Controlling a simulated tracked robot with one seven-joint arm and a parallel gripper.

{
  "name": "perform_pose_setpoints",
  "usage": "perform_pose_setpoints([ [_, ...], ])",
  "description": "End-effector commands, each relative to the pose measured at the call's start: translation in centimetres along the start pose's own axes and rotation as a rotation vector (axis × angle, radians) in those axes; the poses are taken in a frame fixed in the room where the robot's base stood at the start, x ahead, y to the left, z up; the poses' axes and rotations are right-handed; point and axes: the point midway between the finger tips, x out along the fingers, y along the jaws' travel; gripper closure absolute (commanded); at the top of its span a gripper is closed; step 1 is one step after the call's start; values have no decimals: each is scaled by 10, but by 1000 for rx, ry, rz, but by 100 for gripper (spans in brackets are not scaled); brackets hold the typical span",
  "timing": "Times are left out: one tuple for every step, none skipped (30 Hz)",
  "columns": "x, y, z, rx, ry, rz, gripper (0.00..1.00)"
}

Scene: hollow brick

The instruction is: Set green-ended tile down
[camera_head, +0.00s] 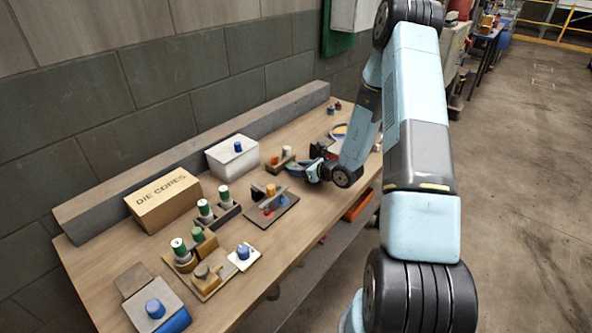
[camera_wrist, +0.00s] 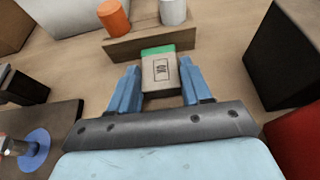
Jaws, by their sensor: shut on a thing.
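In the wrist view the green-ended tile (camera_wrist: 159,73) is a small grey-beige block with a dark printed mark on its face and a green strip on its far end. My gripper (camera_wrist: 160,84) has its two blue fingers shut on the tile's sides. The green end points toward a brown wooden block (camera_wrist: 135,47) just beyond it. I cannot tell whether the tile touches the table or hangs just above it. In the head view my gripper (camera_head: 304,171) is low over the bench, and the tile cannot be made out there.
An orange cylinder (camera_wrist: 114,16) and a white cylinder (camera_wrist: 172,11) stand at the wooden block. A dark box (camera_wrist: 287,55) is on the right, a red object (camera_wrist: 296,140) nearer. A plate with a blue ring (camera_wrist: 36,146) lies left. The white box (camera_head: 232,157) stands behind.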

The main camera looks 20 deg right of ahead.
Motion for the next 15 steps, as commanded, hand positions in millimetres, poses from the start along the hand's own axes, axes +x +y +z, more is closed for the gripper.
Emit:
perform_pose_setpoints([
  [0,0,-1,0,0,0,83],
  [1,0,-2,0,0,1,83],
  [1,0,-1,0,0,0,48],
  [1,0,-1,0,0,1,45],
  [1,0,-1,0,0,1,42],
  [1,0,-1,0,0,0,38],
  [1,0,-1,0,0,0,35],
  [1,0,-1,0,0,0,32],
  [1,0,-1,0,0,0,29],
  [1,0,-1,0,0,0,26],
  [1,0,-1,0,0,0,26],
  [1,0,-1,0,0,0,26],
  [1,0,-1,0,0,0,26],
  [1,0,-1,0,0,0,26],
  [1,0,-1,0,0,1,26],
])
